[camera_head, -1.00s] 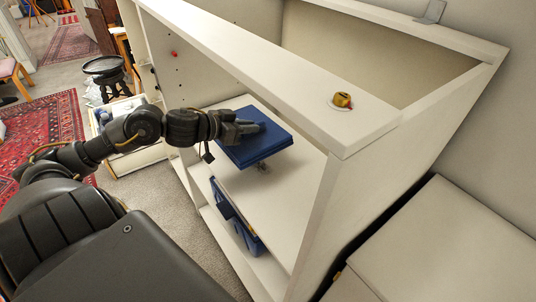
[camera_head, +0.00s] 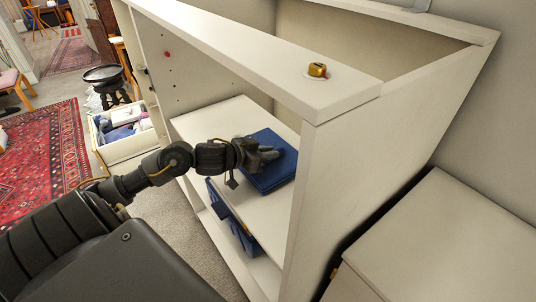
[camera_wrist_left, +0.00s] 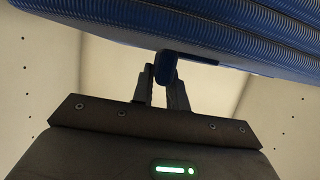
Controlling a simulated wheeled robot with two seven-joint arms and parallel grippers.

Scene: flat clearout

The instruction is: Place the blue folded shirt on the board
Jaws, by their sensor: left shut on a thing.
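The blue folded shirt (camera_head: 286,170) is a flat, ridged blue slab inside the white cabinet, over the shelf board (camera_head: 215,125). I cannot tell whether it touches the board. My left gripper (camera_head: 268,155) reaches in from the left and covers part of the shirt. In the left wrist view, the gripper's fingers (camera_wrist_left: 165,75) are shut on a small blue tab at the near edge of the shirt (camera_wrist_left: 230,30). My right gripper is not in view.
The cabinet's side panel (camera_head: 310,190) and top rail (camera_head: 250,55) frame the opening. A small yellow-brown object (camera_head: 317,70) sits on the rail. Another blue item (camera_head: 238,230) is below the board. A low drawer of items (camera_head: 125,130) stands left. The board's left part is bare.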

